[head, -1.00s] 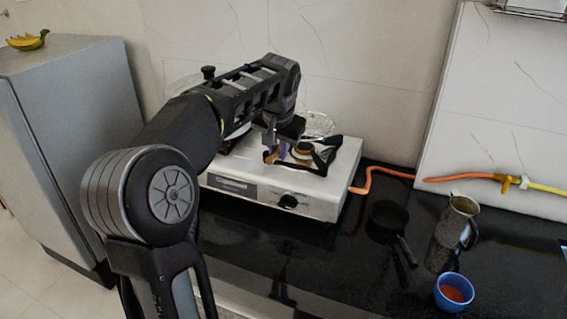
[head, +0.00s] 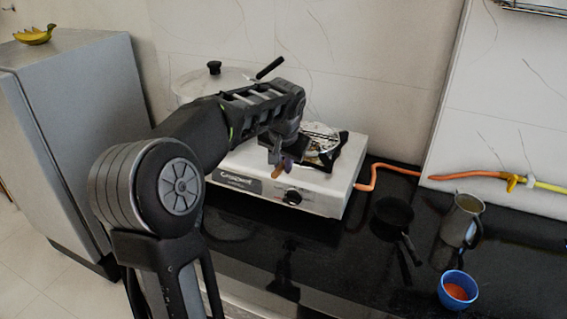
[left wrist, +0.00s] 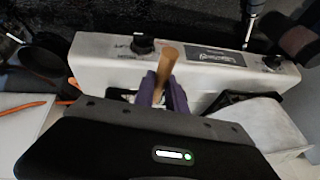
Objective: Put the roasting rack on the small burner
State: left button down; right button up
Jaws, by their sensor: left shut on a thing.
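The roasting rack (head: 321,132) is a round wire mesh with a wooden handle (head: 277,173). In the head view its mesh overlaps the right burner, whose black pan support (head: 345,142) shows beside it. I cannot tell whether the mesh touches the support or hovers over it. My left gripper (head: 284,165) is shut on the handle at the front edge of the stove (head: 240,182). The left wrist view shows the purple fingers (left wrist: 162,92) around the handle (left wrist: 167,62). The mesh is hidden there. My right gripper is not in view.
A large lidded pot (head: 190,85) stands at the left of the stove, behind my left arm. Right of the stove are an orange hose (head: 372,172), a small black pan (head: 393,213), a metal jug (head: 460,222) and a blue bowl (head: 457,290). The front counter is mostly clear.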

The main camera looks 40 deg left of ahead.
pick_arm(q)
jog(key=shift+f, duration=0.1)
jog(key=c, duration=1.8)
grip_release()
jog(key=o, duration=0.4)
jog(key=shift+o, duration=0.2)
jog(key=shift+r, duration=0.2)
jog(key=v, duration=1.1)
jog(key=shift+s+d+r, duration=0.15)
jog(key=shift+s+r, duration=0.05)
jog(key=shift+r, duration=0.15)
